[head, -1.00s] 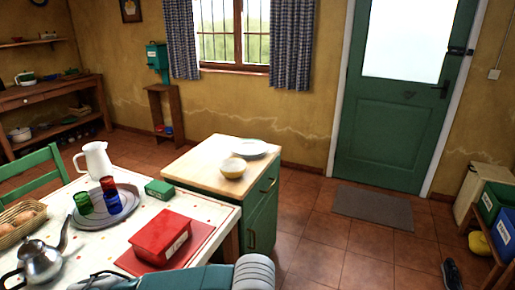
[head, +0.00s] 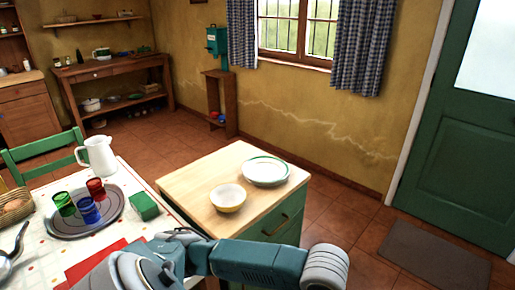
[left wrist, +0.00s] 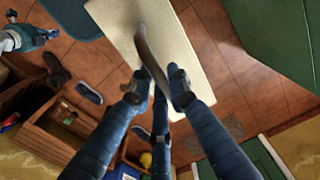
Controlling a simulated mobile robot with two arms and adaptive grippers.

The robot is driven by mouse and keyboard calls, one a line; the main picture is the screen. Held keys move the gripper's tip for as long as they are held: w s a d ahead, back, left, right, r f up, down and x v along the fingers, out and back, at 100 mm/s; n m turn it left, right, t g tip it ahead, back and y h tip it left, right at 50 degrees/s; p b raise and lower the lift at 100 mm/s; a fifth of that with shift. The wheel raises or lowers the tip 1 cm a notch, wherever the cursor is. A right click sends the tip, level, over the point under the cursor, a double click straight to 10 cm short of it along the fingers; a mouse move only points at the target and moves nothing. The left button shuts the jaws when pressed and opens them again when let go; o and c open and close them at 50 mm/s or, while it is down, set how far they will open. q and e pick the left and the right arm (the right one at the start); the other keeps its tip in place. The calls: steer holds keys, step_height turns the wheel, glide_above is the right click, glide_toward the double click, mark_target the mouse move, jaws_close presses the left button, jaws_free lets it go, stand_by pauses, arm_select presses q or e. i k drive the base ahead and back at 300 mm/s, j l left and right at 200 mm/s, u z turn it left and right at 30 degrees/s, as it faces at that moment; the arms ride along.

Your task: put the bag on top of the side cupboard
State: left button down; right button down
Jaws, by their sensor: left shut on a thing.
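In the left wrist view my left gripper (left wrist: 158,90) is shut on the brown handle of a cream bag (left wrist: 112,18). The bag hangs clear above the tiled floor, partly cut off by the frame. The bag and the left fingers are not in the head view, where my teal arm crosses the bottom. The green side cupboard (head: 290,232) has a pale wooden top, with a yellow and white bowl (head: 228,198) and a white plate (head: 265,171) on it. What looks like my right gripper (left wrist: 42,36) shows at the wrist view's left edge; its jaws are unclear.
The table left of the cupboard holds a white jug (head: 98,156), a tray (head: 112,212) with coloured glasses, and a green box (head: 144,206). A wooden bench (left wrist: 50,135) with shoes nearby stands low in the wrist view.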

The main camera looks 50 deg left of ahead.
mark_target(214, 165)
steer(key=i, duration=1.5)
steer(key=i+u, duration=0.4)
steer(key=i+l+u, duration=0.2)
steer(key=u, duration=0.15)
steer(key=i, duration=0.1)
